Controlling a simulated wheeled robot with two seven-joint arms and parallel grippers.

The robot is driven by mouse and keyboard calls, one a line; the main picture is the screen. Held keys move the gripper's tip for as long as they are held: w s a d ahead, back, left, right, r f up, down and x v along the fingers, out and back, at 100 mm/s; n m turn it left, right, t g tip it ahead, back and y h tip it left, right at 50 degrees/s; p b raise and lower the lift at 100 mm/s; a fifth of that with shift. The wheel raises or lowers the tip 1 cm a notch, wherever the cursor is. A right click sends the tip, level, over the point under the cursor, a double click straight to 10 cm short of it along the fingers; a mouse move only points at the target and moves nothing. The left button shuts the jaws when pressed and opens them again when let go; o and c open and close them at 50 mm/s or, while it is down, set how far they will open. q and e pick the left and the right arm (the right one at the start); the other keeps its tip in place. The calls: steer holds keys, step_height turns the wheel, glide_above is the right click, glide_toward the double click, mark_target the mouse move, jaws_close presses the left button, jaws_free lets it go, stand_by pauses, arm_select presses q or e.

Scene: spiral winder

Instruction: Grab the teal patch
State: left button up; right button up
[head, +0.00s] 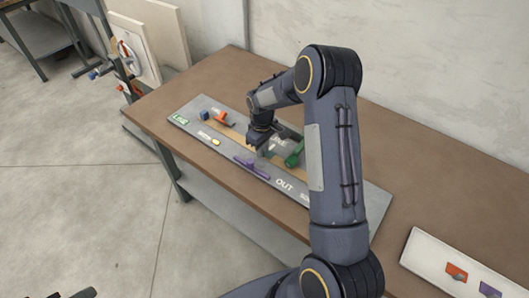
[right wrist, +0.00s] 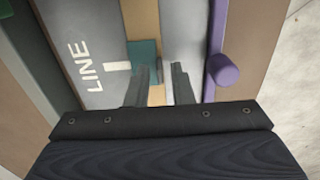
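The teal patch (right wrist: 144,52) shows in the right wrist view as a small dark teal square on the tan strip of the grey board, right of the white LINE lettering. My right gripper (right wrist: 161,75) is open and empty, with a clear gap between its fingers. Its left finger overlaps the patch's lower edge in the picture; I cannot tell whether they touch. In the head view my right gripper (head: 257,147) is low over the middle of the board, and I cannot make out the teal patch there. Only a dark part of my left gripper (head: 76,294) shows at the bottom left edge.
A purple handle (right wrist: 222,71) lies right of the fingers; the head view shows it along the board's front (head: 251,167). A green part (head: 294,156) sits right of my gripper. The grey board (head: 377,206) rests on a brown table (head: 150,108). A white tray (head: 425,262) stands at the right.

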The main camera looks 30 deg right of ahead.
jaws_close()
